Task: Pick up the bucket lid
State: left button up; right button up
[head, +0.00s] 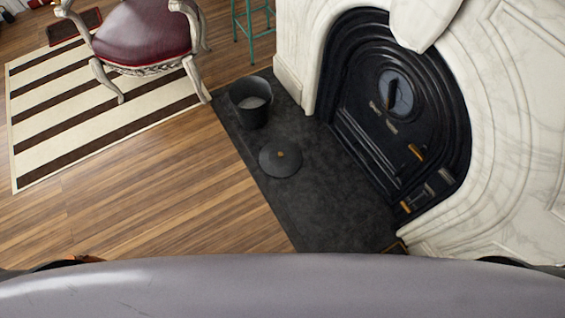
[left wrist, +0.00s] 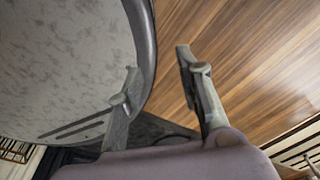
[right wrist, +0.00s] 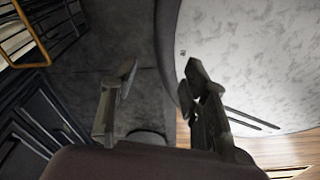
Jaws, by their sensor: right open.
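The bucket lid (head: 272,165) is a dark round disc with a small brass-coloured knob. It lies flat on the dark hearth slab in the head view. The dark bucket (head: 247,115) stands upright and open behind it, with something grey inside. My left gripper (left wrist: 158,78) is open, with nothing between its fingers. My right gripper (right wrist: 163,76) is also open and empty. Neither gripper shows in the head view. A dark rounded shape lies partly hidden low in each wrist view; I cannot tell whether it is the lid or the bucket.
The black fireplace (head: 345,112) with its white marble surround (head: 515,140) stands right of the hearth slab (head: 335,215). A red-seated chair (head: 148,35) stands on a striped rug (head: 70,115), with a green stool (head: 250,33) behind. The wooden floor (head: 170,205) left of the slab is clear.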

aim_at(280, 158)
jog(key=z, duration=0.35)
jog(key=i+j+z, duration=0.15)
jog(key=j+z, duration=0.3)
jog(key=i+j+z, duration=0.1)
jog(key=j+z, duration=0.2)
jog(key=z, duration=0.2)
jog(key=j+z, duration=0.45)
